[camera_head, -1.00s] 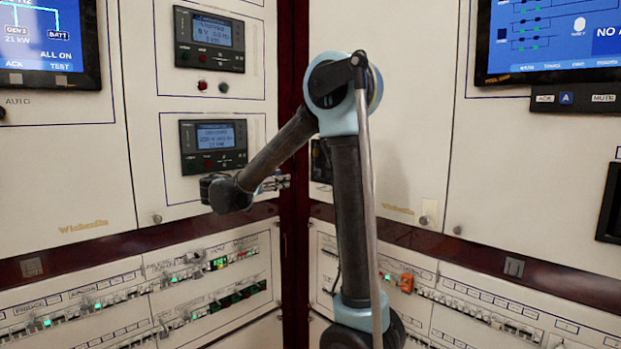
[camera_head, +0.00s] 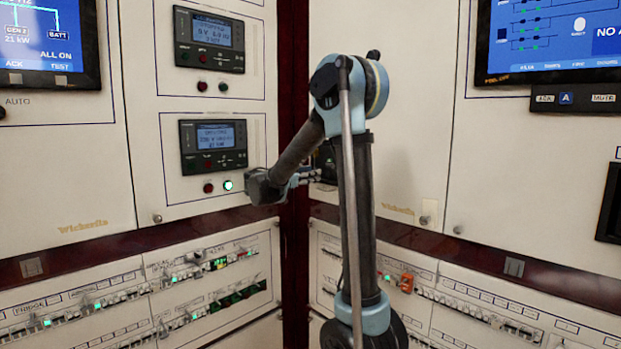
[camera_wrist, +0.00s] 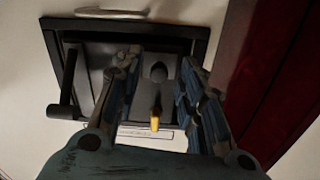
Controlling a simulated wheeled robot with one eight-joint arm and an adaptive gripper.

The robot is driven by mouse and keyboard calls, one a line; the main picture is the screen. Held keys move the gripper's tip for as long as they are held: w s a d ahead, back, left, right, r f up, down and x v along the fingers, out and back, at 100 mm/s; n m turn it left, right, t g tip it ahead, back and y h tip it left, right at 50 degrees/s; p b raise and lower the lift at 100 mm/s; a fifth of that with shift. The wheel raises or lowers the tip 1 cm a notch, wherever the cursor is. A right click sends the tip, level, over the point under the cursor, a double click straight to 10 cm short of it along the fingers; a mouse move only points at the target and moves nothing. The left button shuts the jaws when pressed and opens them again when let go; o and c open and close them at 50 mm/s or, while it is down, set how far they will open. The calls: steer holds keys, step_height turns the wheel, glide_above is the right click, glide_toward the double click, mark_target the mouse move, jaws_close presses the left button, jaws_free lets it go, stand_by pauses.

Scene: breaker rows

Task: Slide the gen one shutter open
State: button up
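A dark framed unit (camera_wrist: 205,32) on the pale panel fills the upper middle of the wrist view. It appears to be the shutter, but no label is readable. A black bar handle (camera_wrist: 67,82) stands out at its left side. A dark rounded recess or knob and a small yellow piece (camera_wrist: 155,118) show between my fingers. My gripper (camera_wrist: 162,68) is open and empty, with its fingers spread in front of the unit. Contact cannot be told. In the head view my gripper (camera_head: 306,177) is near the panel corner, and my arm hides most of a dark unit there.
A dark red corner post (camera_wrist: 265,70) stands just right of my gripper. Left of it are a lower meter (camera_head: 213,147) and a lit green lamp (camera_head: 228,185). Breaker rows (camera_head: 215,265) run below. A pale right panel (camera_head: 415,150) is behind my arm.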

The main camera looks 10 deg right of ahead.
steer(key=shift+w+d, duration=0.2)
steer(key=shift+d, duration=0.15)
jaws_close()
steer(key=shift+s+d, duration=0.7)
steer(key=shift+s, duration=0.25)
steer(key=shift+s+d, duration=0.7)
steer(key=shift+s, duration=0.25)
jaws_free()
